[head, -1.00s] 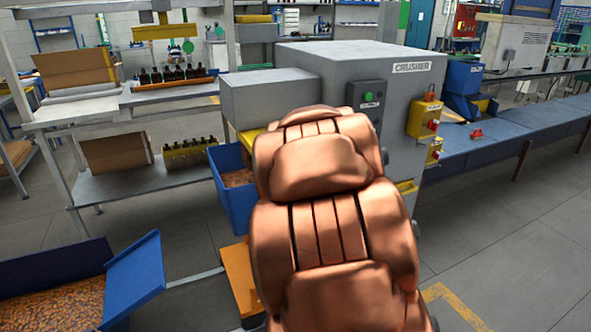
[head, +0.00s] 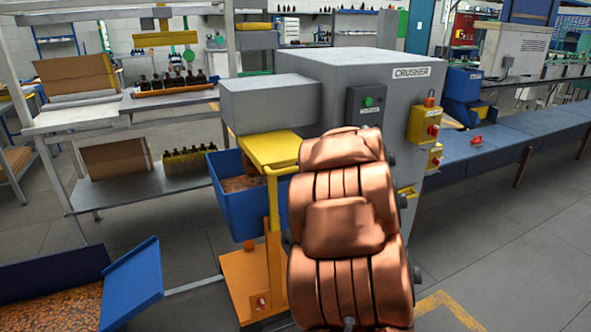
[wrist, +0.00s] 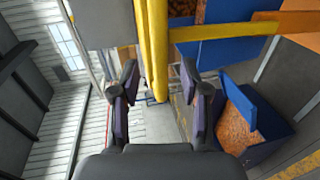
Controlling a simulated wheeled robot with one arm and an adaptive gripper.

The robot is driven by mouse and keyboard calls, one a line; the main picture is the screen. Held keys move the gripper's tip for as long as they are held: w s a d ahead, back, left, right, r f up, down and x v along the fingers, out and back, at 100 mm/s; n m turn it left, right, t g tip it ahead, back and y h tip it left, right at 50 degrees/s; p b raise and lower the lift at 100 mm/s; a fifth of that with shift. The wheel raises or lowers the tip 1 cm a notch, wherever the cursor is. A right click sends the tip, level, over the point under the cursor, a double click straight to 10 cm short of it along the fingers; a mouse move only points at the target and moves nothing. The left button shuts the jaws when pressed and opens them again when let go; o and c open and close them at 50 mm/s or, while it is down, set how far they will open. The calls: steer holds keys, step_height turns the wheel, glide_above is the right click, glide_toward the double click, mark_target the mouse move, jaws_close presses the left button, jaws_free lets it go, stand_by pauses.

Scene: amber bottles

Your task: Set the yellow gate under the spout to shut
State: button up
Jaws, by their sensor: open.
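The grey crusher (head: 360,70) stands in the middle of the head view. A yellow part (head: 270,148), which looks like the gate under the spout, juts out below its grey side box, above a blue bin (head: 228,205) of amber pieces. In the wrist view a long yellow bar (wrist: 154,45) runs upright in the picture, ahead of and between the fingertips of my gripper (wrist: 163,92). The gripper is open and empty. I cannot tell whether the bar touches a finger. In the head view my copper arm hides the gripper and part of the yellow piece.
An orange stand (head: 250,280) is below the yellow part. Another blue bin of amber pieces (head: 60,300) lies at lower left. A shelf (head: 130,185) with bottles and cardboard boxes is at left; a blue conveyor (head: 500,140) is at right. The right floor is open.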

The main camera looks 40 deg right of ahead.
mark_target(297, 170)
steer(key=shift+p+x, duration=0.45)
steer(key=shift+x, duration=2.35)
jaws_close()
